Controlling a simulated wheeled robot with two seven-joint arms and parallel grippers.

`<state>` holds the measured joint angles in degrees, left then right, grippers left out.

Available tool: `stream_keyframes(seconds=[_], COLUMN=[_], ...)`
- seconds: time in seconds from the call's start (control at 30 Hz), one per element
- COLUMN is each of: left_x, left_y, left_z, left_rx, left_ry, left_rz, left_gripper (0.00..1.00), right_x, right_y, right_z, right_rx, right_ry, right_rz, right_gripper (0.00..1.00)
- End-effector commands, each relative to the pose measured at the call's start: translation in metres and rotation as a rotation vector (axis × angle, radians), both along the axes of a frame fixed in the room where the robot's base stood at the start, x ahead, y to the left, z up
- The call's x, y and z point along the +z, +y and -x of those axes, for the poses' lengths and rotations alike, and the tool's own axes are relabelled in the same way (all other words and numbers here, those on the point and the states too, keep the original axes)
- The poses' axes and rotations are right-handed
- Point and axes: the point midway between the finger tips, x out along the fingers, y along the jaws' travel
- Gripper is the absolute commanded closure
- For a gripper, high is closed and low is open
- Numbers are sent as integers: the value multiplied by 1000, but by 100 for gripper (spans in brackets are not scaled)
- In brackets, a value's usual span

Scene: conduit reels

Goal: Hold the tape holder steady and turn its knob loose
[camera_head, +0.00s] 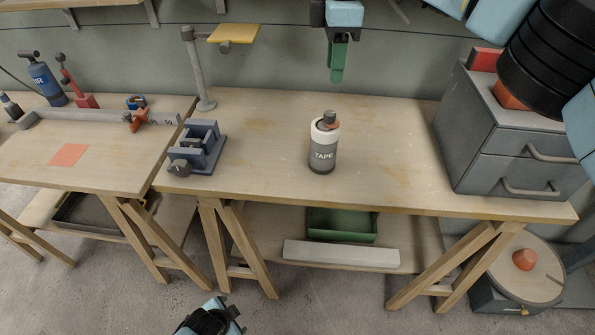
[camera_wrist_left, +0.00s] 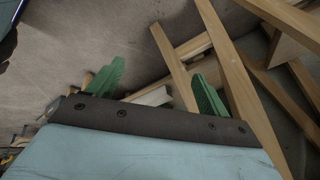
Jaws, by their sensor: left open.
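The tape holder (camera_head: 323,157) is a grey and white cylinder marked TAPE. It stands upright near the middle of the workbench (camera_head: 390,150). Its knob (camera_head: 330,117) is on top, reddish-brown above a dark part. My right gripper (camera_head: 338,62) hangs above and behind the tape holder, apart from it. Its green fingers overlap from this side, so their gap cannot be judged. My left gripper (camera_wrist_left: 160,72) is open and empty in the left wrist view, its two green fingers apart over the floor and wooden trestle legs. The tape holder does not show in that view.
A blue-grey vise (camera_head: 198,150) and a lamp-like stand (camera_head: 200,75) are left of the tape holder. A grey drawer cabinet (camera_head: 480,135) stands at the right. A green tray (camera_head: 342,225) lies on the lower shelf. The bench around the tape holder is clear.

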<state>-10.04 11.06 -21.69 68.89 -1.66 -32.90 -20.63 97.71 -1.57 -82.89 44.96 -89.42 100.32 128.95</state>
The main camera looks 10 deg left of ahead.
Motion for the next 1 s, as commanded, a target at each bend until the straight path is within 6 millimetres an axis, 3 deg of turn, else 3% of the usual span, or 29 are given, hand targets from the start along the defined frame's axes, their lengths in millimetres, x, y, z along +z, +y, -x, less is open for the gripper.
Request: stream_keyframes(seconds=[0.03,0.1,0.3,0.43,0.57,0.73,1.0], left_x=[16,39,113,168,227,310,392], left_y=[-20,-47,-127,-178,-228,-252,-235], left_z=[-21,-44,-96,-115,-122,-127,-125], left_rx=[-75,-183,-496,-702,-911,-1270,-1660], left_ry=[-45,-101,-282,-415,-563,-858,-1151], left_rz=[2,-5,-41,-82,-140,-438,-1091], left_gripper=[21,21,21,21,21,21,21], right_x=[0,0,0,0,0,0,0], right_y=[0,0,0,0,0,0,0], right_z=[0,0,0,0,0,0,0], right_rx=[0,0,0,0,1,1,0], right_ry=[0,0,0,0,0,0,0], right_rz=[0,-1,-1,-1,-1,-1,-1], right_gripper=[64,64,64,64,64,64,64])
